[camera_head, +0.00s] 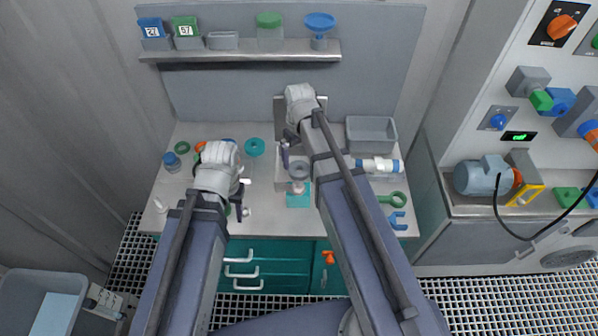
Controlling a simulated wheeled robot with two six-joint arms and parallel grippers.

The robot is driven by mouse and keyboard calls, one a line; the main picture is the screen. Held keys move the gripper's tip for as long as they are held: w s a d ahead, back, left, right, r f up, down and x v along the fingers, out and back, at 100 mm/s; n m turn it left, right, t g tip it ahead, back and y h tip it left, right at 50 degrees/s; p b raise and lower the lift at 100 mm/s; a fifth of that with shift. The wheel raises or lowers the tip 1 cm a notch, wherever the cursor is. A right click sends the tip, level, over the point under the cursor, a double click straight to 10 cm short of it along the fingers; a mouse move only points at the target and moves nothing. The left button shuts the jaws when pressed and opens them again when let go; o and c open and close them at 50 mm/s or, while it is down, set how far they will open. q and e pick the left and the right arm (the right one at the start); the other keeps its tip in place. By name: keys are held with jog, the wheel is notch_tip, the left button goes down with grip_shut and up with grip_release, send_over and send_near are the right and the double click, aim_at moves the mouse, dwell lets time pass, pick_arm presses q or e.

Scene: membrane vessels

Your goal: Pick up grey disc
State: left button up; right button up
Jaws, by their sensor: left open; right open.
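A round grey piece (299,170), which looks like the grey disc, sits near the middle of the bench, just above a teal square block (298,197). My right arm passes close along its right side. My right gripper (287,153) is open, a little behind and left of the grey piece and apart from it in the picture. Its fingers are small and partly hidden by the wrist. My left gripper (241,198) is open over the left middle of the bench, left of the teal block, and holds nothing that I can see.
A teal ring (255,147) and a green ring (182,147) lie on the bench. A grey bin (371,134), a white cylinder (376,165), a green wrench-like tool (392,199) and a blue one (398,220) lie to the right. A shelf (240,55) spans the back wall.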

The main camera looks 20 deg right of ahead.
aim_at(299, 169)
pick_arm(q)
notch_tip(299, 169, down, 5)
jog(key=b, duration=0.4)
jog(key=shift+b, duration=0.3)
pick_arm(e)
notch_tip(299, 169, down, 5)
jog(key=shift+w, duration=0.1)
jog(key=shift+r, duration=0.1)
jog(key=c, duration=1.1)
